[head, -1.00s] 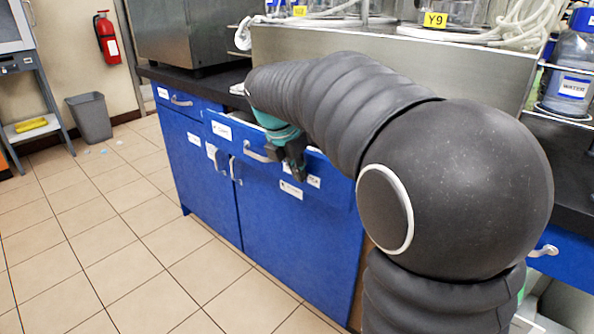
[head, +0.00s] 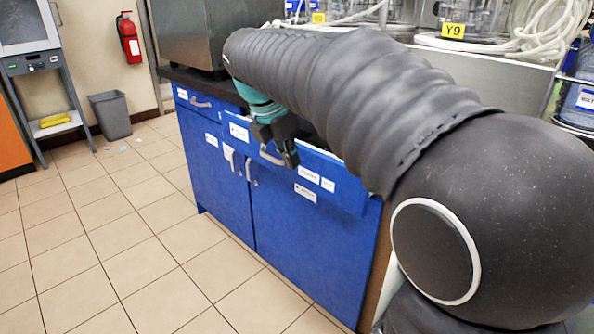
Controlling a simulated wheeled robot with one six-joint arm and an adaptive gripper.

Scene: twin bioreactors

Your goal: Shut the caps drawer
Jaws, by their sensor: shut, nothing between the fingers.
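A blue drawer front (head: 345,183) with white labels and a pale handle (head: 270,155) is in the upper part of the blue cabinet. It appears to stand out from the cabinet, but my arm hides its top edge and inside, so I cannot tell how far. The label text is too small to read, so I cannot confirm that this is the caps drawer. My gripper (head: 287,155), dark with a teal wrist, is shut and empty. It points down at the drawer front, just right of the handle. I cannot tell whether it touches the front.
A second drawer (head: 197,101) at the left looks flush above the cabinet doors (head: 300,230). The dark counter (head: 205,82) carries a steel box and glass vessels with hoses. A grey bin (head: 110,114) and a fire extinguisher (head: 129,38) are at the back left.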

